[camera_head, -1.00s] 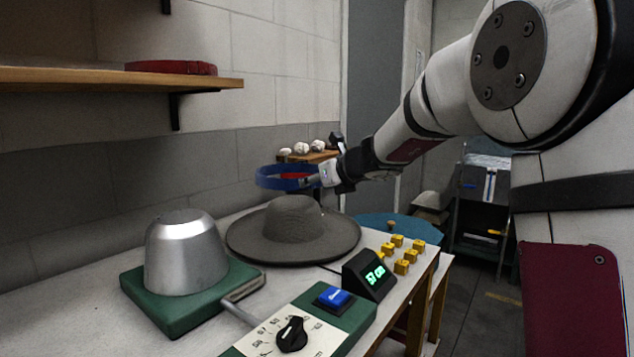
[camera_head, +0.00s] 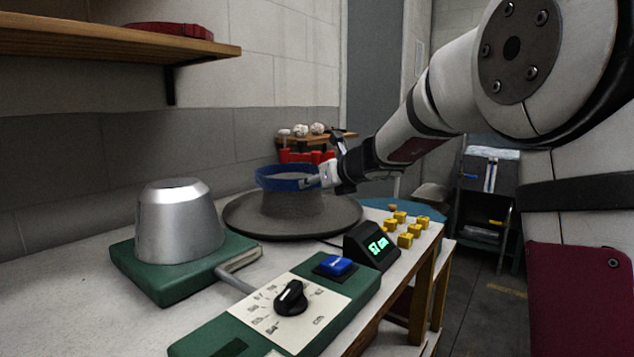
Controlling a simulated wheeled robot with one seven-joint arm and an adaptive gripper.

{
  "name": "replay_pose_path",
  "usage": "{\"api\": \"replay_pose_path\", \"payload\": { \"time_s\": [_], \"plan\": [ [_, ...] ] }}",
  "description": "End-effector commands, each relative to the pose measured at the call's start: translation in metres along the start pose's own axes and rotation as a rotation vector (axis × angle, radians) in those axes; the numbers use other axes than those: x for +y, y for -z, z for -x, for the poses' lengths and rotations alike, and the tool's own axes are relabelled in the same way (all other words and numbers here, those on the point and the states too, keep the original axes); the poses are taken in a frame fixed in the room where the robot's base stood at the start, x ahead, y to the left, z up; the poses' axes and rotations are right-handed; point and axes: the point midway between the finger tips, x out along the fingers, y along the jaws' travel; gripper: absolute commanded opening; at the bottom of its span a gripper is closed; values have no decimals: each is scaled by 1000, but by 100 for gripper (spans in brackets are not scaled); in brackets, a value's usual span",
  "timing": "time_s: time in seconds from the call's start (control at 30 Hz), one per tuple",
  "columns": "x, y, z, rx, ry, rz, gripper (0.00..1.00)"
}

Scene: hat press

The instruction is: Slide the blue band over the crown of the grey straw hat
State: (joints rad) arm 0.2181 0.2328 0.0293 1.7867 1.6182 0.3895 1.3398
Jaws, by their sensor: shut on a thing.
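The grey straw hat (camera_head: 250,217) lies brim down on the white table, its crown pointing up. The blue band (camera_head: 272,185) is a ring held level at the top of the crown. In this view the band overlaps the crown's top, and the crown shows below it; I cannot tell whether the band is around the crown or just above it. My gripper (camera_head: 312,181) is shut on the band's right side. The far side of the crown is hidden.
A metal hat block (camera_head: 180,222) on a green base (camera_head: 165,276) stands at left. A dial panel (camera_head: 318,318), blue button (camera_head: 335,265), display (camera_head: 371,246) and several yellow blocks (camera_head: 405,239) are in front. A wooden shelf (camera_head: 90,37) hangs above left.

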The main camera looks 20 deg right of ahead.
Motion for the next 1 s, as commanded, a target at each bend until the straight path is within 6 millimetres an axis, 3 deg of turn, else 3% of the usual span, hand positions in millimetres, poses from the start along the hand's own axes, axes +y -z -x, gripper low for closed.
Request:
{"api": "replay_pose_path", "payload": {
  "time_s": [0.7,1.0],
  "plan": [
    [0,51,-21,0,0,0,24],
    [0,63,-26,0,0,0,24]
  ]
}}
